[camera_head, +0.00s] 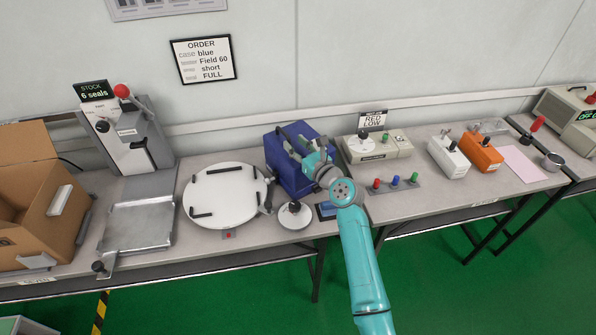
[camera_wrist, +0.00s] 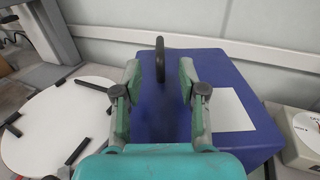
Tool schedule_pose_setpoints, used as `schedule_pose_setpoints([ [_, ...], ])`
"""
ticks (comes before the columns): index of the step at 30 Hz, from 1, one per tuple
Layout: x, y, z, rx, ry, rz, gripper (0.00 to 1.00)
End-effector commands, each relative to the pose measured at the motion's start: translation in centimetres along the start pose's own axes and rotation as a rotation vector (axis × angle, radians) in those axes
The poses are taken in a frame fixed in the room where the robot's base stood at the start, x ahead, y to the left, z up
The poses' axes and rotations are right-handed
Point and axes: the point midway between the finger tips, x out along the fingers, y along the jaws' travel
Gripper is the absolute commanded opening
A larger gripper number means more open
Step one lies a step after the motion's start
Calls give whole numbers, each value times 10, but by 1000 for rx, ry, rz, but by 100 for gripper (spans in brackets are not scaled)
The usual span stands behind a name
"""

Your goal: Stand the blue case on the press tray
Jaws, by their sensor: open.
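The blue case (camera_head: 275,161) stands on the bench, just right of a round white plate. In the wrist view the blue case (camera_wrist: 225,75) fills the middle, with a white label on its top and an upright dark handle (camera_wrist: 160,58). My gripper (camera_head: 297,142) is over the case. In the wrist view my gripper (camera_wrist: 158,78) is open, with one finger on each side of the handle and a gap to each. The metal press tray (camera_head: 137,226) lies at the left before a press (camera_head: 127,140) and looks empty.
The round white plate (camera_head: 222,182) with black stops lies between the case and the tray. A cardboard box (camera_head: 40,200) stands left of the tray. A white disc with a knob (camera_head: 294,216) is in front of the case, and a dial device (camera_head: 378,150) is to its right.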

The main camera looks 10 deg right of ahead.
Motion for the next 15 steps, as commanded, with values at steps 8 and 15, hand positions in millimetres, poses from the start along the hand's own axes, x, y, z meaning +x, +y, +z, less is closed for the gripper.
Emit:
schedule_pose_setpoints([
  [8, 24, 0, 0, -1, 0, 1, 41],
  [15, 23, 0, 0, 0, 0, 0, 31],
])
